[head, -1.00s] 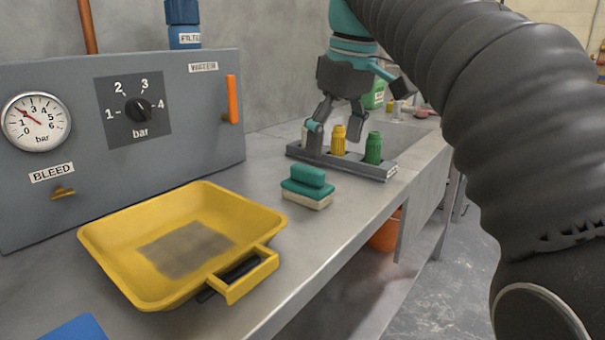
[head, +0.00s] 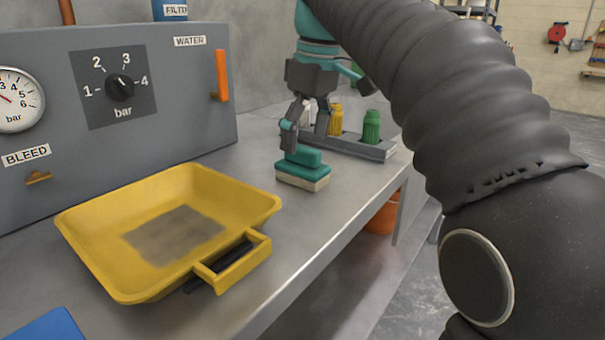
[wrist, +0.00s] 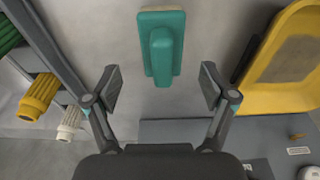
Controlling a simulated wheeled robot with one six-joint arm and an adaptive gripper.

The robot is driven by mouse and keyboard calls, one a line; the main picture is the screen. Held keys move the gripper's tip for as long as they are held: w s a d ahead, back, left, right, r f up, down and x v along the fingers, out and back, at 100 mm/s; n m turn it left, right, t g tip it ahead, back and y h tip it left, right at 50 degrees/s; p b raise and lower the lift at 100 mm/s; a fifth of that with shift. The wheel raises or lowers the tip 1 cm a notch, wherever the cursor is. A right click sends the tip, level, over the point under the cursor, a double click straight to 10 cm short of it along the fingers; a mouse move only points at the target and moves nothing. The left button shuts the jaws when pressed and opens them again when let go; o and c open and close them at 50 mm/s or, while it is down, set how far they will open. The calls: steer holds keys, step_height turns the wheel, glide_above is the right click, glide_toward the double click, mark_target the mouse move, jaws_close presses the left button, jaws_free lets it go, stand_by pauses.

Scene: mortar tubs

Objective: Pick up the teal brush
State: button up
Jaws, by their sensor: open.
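The teal brush (head: 303,168) stands on the metal bench in the head view, with a teal block and handle over a pale bristle base. In the wrist view the brush (wrist: 161,48) lies ahead of the fingertips, roughly centred between them, its long side running away from my gripper. My gripper (head: 305,138) hangs just above and behind the brush in the head view. One finger overlaps the brush's top edge in the head view; contact cannot be told.
A yellow tub (head: 85,225) with a handle sits left of the brush. Behind the brush is a grey rack (head: 372,151) holding a yellow bottle (head: 335,120), a green bottle (head: 371,127) and a white one. A grey panel (head: 190,125) stands along the wall. Bare bench lies in front.

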mark_target(300, 164)
steer(key=shift+w+a+f+b, duration=0.15)
steer(key=shift+f+b, duration=0.1)
steer(key=shift+f, duration=0.7)
steer(key=shift+s+a+f+b, duration=0.1)
steer(key=shift+a+f+b, duration=0.15)
steer(key=shift+f, duration=0.65)
steer(key=shift+w+a+f+b, duration=0.1)
steer(key=shift+f+b, duration=0.15)
steer(key=shift+f, duration=0.7)
steer(key=c, duration=1.3)
